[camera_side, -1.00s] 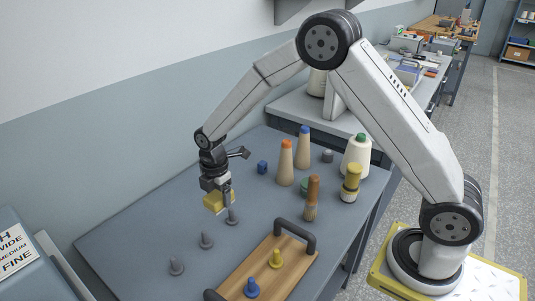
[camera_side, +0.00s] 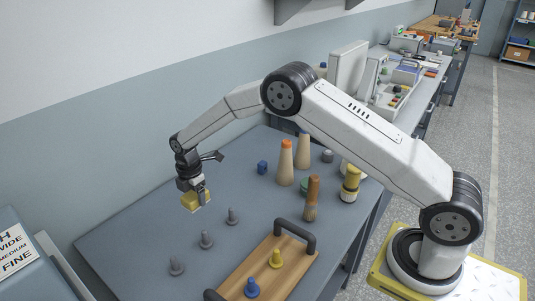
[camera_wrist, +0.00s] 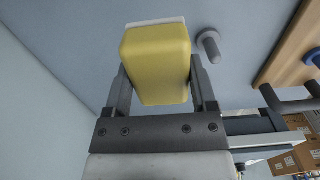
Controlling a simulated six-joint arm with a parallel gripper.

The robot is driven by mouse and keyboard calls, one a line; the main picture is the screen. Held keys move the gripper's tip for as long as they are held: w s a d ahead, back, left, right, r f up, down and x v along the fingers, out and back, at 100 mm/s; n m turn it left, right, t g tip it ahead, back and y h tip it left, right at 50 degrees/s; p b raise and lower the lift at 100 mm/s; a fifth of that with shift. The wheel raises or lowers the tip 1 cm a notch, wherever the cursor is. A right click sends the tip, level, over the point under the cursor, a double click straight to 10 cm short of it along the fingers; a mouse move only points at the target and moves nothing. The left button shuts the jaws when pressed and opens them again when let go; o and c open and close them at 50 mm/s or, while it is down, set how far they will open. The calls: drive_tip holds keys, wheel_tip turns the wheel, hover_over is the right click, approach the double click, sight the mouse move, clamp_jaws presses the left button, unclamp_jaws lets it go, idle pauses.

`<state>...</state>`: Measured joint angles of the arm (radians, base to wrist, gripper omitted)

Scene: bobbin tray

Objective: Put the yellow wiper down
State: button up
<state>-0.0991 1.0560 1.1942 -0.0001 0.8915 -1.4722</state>
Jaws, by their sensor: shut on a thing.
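The yellow wiper (camera_side: 194,202) is a small yellow block. My gripper (camera_side: 199,190) is shut on it and holds it above the grey table (camera_side: 150,231), on the far left side near the wall. In the wrist view the yellow wiper (camera_wrist: 157,62) sits between both fingers of my gripper (camera_wrist: 158,85), with a pale strip along its far edge. The gap between the wiper and the table cannot be judged exactly.
The table's left part is clear.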

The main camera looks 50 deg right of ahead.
hover_over(190, 218)
drive_tip(key=shift+s+d+f, duration=0.1)
drive_tip(key=shift+s+f, duration=0.05)
drive_tip(key=shift+f, duration=1)
drive_tip(key=shift+s+f, duration=0.15)
drive_tip(key=shift+f, duration=0.95)
drive_tip(key=shift+f, duration=0.1)
drive_tip(key=shift+w+f, duration=0.3)
drive_tip(key=shift+f, duration=1.5)
drive_tip(key=shift+f, duration=0.15)
drive_tip(key=o, duration=1.2)
